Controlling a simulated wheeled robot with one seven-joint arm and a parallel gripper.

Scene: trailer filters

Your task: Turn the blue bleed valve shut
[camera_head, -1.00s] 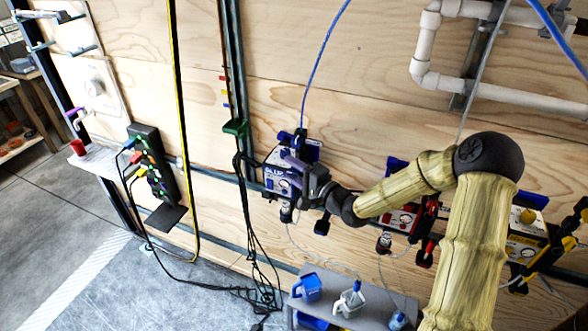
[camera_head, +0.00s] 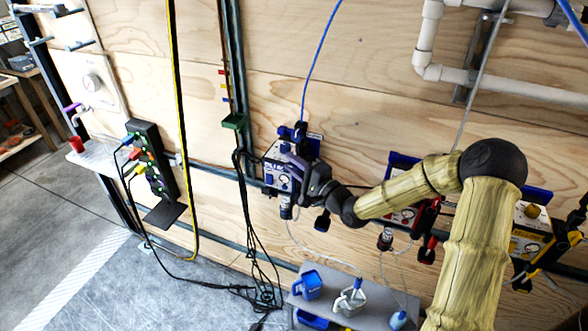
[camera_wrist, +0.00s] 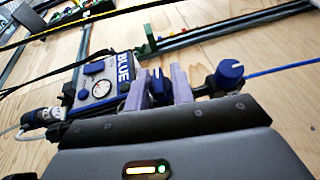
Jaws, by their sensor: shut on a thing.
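The blue filter unit (camera_head: 275,178) is mounted on the plywood wall, with a white face and a round gauge. In the wrist view the unit (camera_wrist: 103,82) bears the word BLUE. My gripper (camera_head: 290,158) is at the unit's upper right. In the wrist view its two purple fingers (camera_wrist: 160,88) stand either side of a small blue valve handle (camera_wrist: 157,84) and are shut on it. The fingers hide part of the handle, so its exact angle is unclear. A separate round blue knob (camera_wrist: 228,73) sits to the right, by the blue hose (camera_wrist: 280,67).
A red unit (camera_head: 405,215) and a yellow unit (camera_head: 528,238) hang further right, partly behind my arm. Black cables (camera_head: 247,220) hang left of the blue unit. A grey bench (camera_head: 318,272) with small jugs stands below. The floor at left is largely clear.

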